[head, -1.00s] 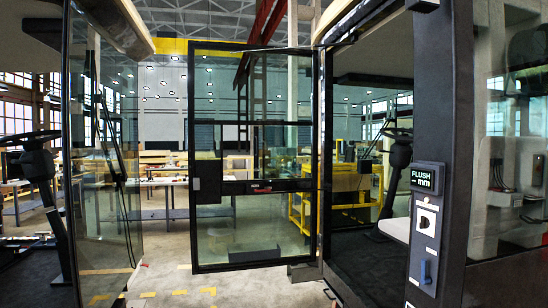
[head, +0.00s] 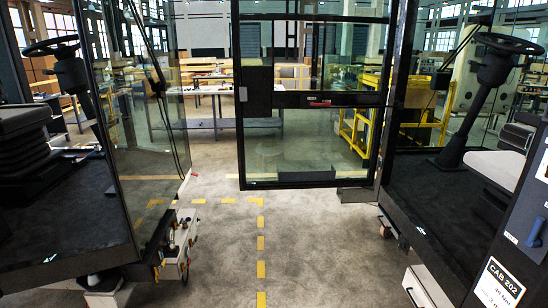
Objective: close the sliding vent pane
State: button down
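A black-framed glass cab door (head: 314,179) stands open at the centre of the head view. A black cross rail (head: 350,100) with a small red-and-white label (head: 320,102) runs across it. Above the rail is a window section split by a thin upright bar (head: 321,55). This section seems to hold the vent pane (head: 352,57), but clear glass makes its exact edges hard to tell. I cannot tell how wide any gap is. My gripper is not in view.
Cab bodies with steering wheels stand at left (head: 60,150) and right (head: 490,95). A panel marked CAB 202 (head: 500,285) is at the lower right. Yellow floor dashes (head: 261,243) cross open floor in front of the door. A workbench (head: 215,105) and yellow racks (head: 355,125) stand behind.

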aim_at(338, 53)
jog(key=i+z, duration=0.15)
jog(key=i, duration=0.85)
jog(key=i+j+z, duration=0.15)
jog(key=i, duration=0.8)
